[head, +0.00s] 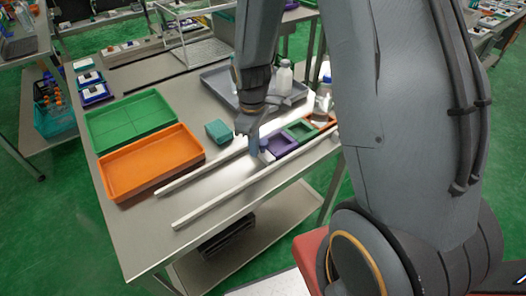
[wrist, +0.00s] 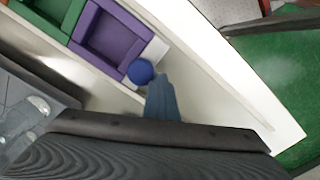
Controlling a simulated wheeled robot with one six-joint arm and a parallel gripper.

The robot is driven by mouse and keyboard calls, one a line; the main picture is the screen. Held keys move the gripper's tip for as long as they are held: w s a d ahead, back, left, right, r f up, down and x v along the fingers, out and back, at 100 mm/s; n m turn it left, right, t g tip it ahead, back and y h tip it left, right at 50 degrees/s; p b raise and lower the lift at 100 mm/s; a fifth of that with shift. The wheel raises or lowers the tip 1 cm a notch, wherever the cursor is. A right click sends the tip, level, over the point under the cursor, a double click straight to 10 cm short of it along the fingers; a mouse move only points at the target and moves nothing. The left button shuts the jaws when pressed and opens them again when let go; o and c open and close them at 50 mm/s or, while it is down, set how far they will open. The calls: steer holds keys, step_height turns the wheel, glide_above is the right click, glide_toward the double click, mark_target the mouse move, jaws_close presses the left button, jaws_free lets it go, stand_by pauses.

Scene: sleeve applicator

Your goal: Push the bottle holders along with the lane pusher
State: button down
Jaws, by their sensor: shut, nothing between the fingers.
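The lane pusher (head: 267,156) is a small white block with a blue round knob, standing in the lane between two pale rails; it also shows in the wrist view (wrist: 155,50). The purple bottle holder (head: 284,146) is right beside it and also shows in the wrist view (wrist: 108,36). A green holder (head: 301,129) follows, also in the wrist view (wrist: 48,10), then an orange holder (head: 322,121), partly hidden by my arm. My gripper (head: 254,143) is shut and empty, low in the lane beside the knob; whether it touches is unclear. Its fingers show in the wrist view (wrist: 162,100).
The near rail (head: 225,199) and far rail (head: 195,178) bound the lane; its left part is bare. A teal box (head: 219,132), a green tray (head: 128,117) and an orange tray (head: 150,165) lie left. A grey tray (head: 222,82) with bottles (head: 284,78) stands behind.

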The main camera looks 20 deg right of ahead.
mark_target(267, 141)
steer(key=shift+w+d, duration=0.25)
steer(key=shift+d, duration=0.55)
steer(key=shift+w+d, duration=0.3)
steer(key=shift+d, duration=0.5)
steer(key=shift+w+d, duration=0.25)
steer(key=shift+d, duration=0.55)
steer(key=shift+s+a+r+p, duration=0.1)
steer(key=shift+a+r+p, duration=0.25)
steer(key=shift+r+p, duration=0.9)
steer(key=shift+s+a+r+p, duration=0.15)
steer(key=shift+a+r+p, duration=0.15)
steer(key=shift+r+p, duration=0.95)
steer(key=shift+s+a+r+p, duration=0.1)
steer(key=shift+a+r+p, duration=0.25)
steer(key=shift+r+p, duration=0.9)
steer(key=shift+r+b, duration=0.25)
steer(key=shift+b, duration=0.15)
steer(key=shift+r, duration=0.1)
